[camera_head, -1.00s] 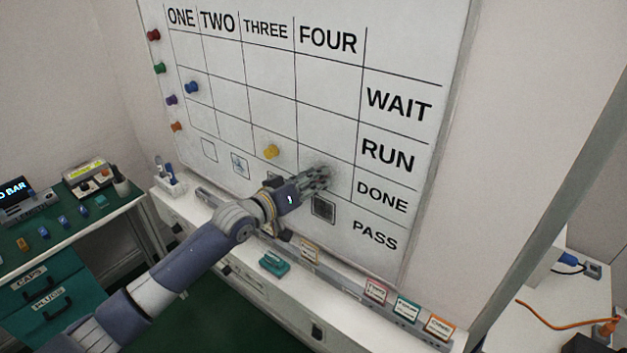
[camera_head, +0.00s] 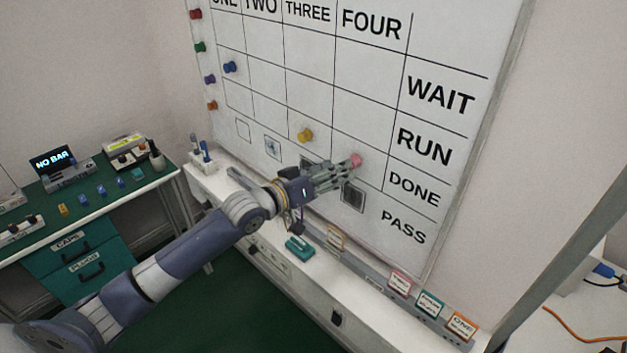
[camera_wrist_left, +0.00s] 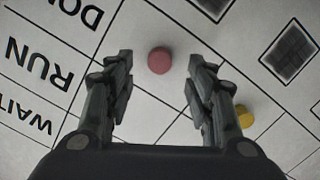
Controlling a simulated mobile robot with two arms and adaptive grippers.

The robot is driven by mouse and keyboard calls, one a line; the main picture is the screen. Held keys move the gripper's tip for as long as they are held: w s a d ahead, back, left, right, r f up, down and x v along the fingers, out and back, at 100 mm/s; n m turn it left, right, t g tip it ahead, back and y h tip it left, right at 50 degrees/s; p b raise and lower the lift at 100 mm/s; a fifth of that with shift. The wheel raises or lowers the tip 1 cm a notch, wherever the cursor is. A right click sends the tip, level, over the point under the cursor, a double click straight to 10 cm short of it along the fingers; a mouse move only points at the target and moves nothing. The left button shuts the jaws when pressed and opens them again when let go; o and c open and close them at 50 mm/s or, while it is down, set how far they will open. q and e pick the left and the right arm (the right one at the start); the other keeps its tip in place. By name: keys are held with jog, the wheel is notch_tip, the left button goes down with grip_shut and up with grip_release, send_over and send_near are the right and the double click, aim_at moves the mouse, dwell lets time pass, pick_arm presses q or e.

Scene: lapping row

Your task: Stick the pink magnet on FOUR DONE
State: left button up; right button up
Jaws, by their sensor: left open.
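The pink magnet (camera_head: 355,160) is on the white board (camera_head: 440,60), in the FOUR column at the DONE row. My left gripper (camera_head: 340,172) is close in front of the board, just left of the magnet in the head view. In the left wrist view the pink magnet (camera_wrist_left: 159,61) shows against the board between the two spread fingers, with clear gaps on both sides. The left gripper is open and holds nothing. My right gripper is not in view.
A yellow magnet (camera_head: 305,135) is in the THREE column and a blue magnet (camera_head: 230,67) in the ONE column. Several magnets line the board's left edge. A ledge (camera_head: 370,288) with cards and a teal item (camera_head: 299,246) runs below. A green bench (camera_head: 110,190) stands left.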

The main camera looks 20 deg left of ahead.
pick_arm(q)
jog(key=v, duration=0.7)
jog(key=s+a+f+g+y+b, duration=0.1)
jog(key=a+f+y, duration=0.15)
jog(key=f, duration=0.85)
jog(key=s+a+f+n+g+y, duration=0.15)
jog(key=a+f, duration=0.25)
jog(key=f, duration=0.7)
jog(key=s+a+f+g+y+b, duration=0.15)
jog(key=a+f, duration=0.25)
jog(key=f, duration=0.7)
jog(key=s+d+f+m+g+y, duration=0.15)
jog(key=s+f+g, duration=0.25)
jog(key=s+f, duration=1.4)
jog(key=s+d+f+m+g, duration=0.1)
jog(key=s+d+f+g, duration=0.1)
jog(key=s+f, duration=0.3)
jog(key=s+d+f+m+g, duration=0.1)
jog(key=s+d+f, duration=0.3)
jog(key=s, duration=0.9)
jog(key=s+d+f+m+g+b, duration=0.1)
jog(key=s+d+f+g, duration=0.2)
jog(key=s+f, duration=0.4)
jog(key=s+d, duration=0.1)
jog(key=s, duration=0.1)
jog(key=shift+s+f+m, duration=0.35)
jog(key=shift+s+m, duration=0.05)
jog(key=shift+d, duration=0.1)
